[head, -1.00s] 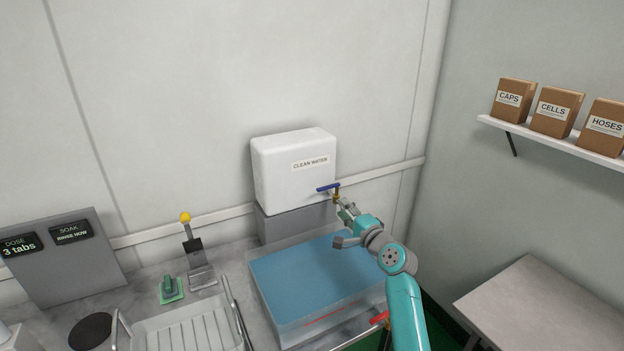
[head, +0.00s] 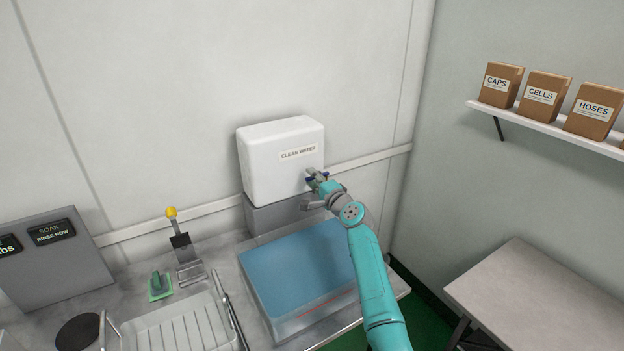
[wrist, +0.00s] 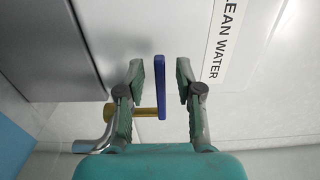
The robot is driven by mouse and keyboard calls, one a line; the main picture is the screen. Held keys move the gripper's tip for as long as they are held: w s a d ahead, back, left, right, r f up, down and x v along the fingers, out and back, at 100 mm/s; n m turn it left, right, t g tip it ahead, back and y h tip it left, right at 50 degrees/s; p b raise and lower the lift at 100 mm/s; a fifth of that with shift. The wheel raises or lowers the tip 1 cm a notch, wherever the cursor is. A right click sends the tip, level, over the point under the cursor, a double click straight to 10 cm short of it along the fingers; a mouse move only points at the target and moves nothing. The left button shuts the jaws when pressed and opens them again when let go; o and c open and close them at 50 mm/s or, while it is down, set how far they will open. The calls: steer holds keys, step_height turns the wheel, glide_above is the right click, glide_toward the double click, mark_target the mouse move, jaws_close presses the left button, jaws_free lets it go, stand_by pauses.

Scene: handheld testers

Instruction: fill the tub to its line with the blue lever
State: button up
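The blue lever (wrist: 161,86) of the clean-water tap stands between my two fingers in the wrist view, with a gap on both sides. It joins a brass stem (wrist: 145,112). My gripper (wrist: 161,78) is open around the lever. In the head view my gripper (head: 315,177) is at the tap, low on the white clean-water tank (head: 282,160), and mostly hides the lever. The clear tub (head: 283,329) below holds blue water (head: 295,265). A red line (head: 322,301) shows on its front wall. I cannot tell the exact water level against it.
A yellow-knobbed lever (head: 172,213), a green scrubber (head: 159,285) and a ribbed draining tray (head: 185,335) are left of the tub. A grey panel with signs (head: 45,265) stands further left. A bare side table (head: 545,300) and a shelf of boxes (head: 545,125) are at right.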

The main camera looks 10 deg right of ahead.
steer(key=shift+w+a, duration=0.1)
steer(key=shift+w, duration=0.25)
jaws_close()
steer(key=shift+s+y, duration=0.1)
steer(key=shift+y, duration=0.2)
steer(key=shift+s+d+n+g+y, duration=0.25)
steer(key=shift+n+g+y, duration=0.2)
steer(key=shift+n+y, duration=0.25)
steer(key=shift+s+d+n+g+y, duration=0.2)
steer(key=shift+n+g+y, duration=0.35)
steer(key=shift+y, duration=0.25)
steer(key=shift+s+d+n+g+y, duration=0.2)
steer(key=shift+s+n+g+y, duration=0.1)
steer(key=shift+n+g+y, duration=0.65)
steer(key=shift+s+d+n+g+y, duration=0.15)
steer(key=shift+s+n+g+y, duration=0.15)
steer(key=shift+n+g+y, duration=0.65)
steer(key=shift+s+y, duration=0.1)
steer(key=shift+y, duration=0.3)
